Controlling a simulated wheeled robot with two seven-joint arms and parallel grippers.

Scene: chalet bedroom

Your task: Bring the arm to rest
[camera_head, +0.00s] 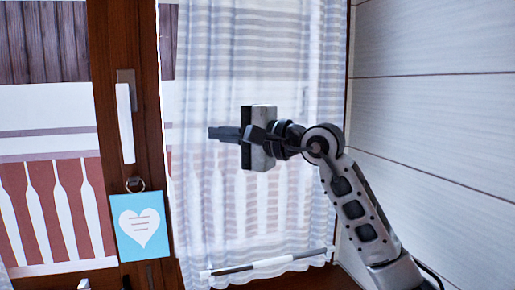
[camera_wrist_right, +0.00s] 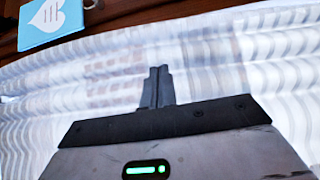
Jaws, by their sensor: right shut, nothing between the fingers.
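My right arm comes in from the lower right in the head view, bent at a joint, with its gripper (camera_head: 224,133) pointing left in front of the sheer curtain. The right gripper is shut and empty. In the right wrist view its two dark fingers (camera_wrist_right: 157,88) stand together against the curtain, with nothing between them. My left gripper does not show in either view.
A striped sheer curtain (camera_head: 215,220) hangs over a window behind the gripper. A wooden frame with a white handle (camera_head: 126,122) is to the left. A blue heart sign (camera_head: 140,222) hangs below the handle. A white plank wall (camera_head: 435,110) is on the right.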

